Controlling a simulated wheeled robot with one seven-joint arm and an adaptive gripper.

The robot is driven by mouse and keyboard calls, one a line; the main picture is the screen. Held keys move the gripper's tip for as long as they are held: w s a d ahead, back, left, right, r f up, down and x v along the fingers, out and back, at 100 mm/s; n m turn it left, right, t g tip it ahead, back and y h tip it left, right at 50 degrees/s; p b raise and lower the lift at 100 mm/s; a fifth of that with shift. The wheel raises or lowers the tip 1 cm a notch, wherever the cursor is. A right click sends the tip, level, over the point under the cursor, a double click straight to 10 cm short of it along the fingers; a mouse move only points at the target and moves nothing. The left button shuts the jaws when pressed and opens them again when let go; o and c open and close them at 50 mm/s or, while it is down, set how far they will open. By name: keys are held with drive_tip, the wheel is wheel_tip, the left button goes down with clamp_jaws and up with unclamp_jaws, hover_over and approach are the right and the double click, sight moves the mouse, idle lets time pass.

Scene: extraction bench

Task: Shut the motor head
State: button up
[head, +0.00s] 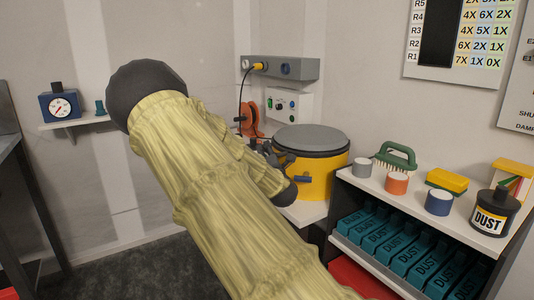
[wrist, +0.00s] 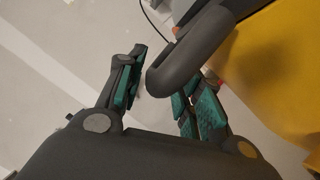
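The motor head (head: 310,137) is a round grey lid with a dark rim on top of the yellow drum (head: 322,178) in the head view. It looks level; I cannot tell whether it is latched. My gripper (head: 268,155) is at the drum's left side, partly hidden by my sleeved arm. In the wrist view my gripper (wrist: 162,88) is open, with green pads on either side of the rounded end of a dark grey handle (wrist: 185,60). A gap shows between the left pad and the handle; contact at the right pad is unclear. The yellow drum (wrist: 275,75) fills the right.
A low shelf (head: 425,222) at the right carries a brush (head: 396,156), several small pots, a yellow sponge (head: 447,180) and a dust jar (head: 492,213). A wall control box (head: 289,106) and orange cable reel (head: 250,119) are behind the drum.

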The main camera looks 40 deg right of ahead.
drive_tip(key=v, duration=1.1)
drive_tip(key=shift+s, duration=0.15)
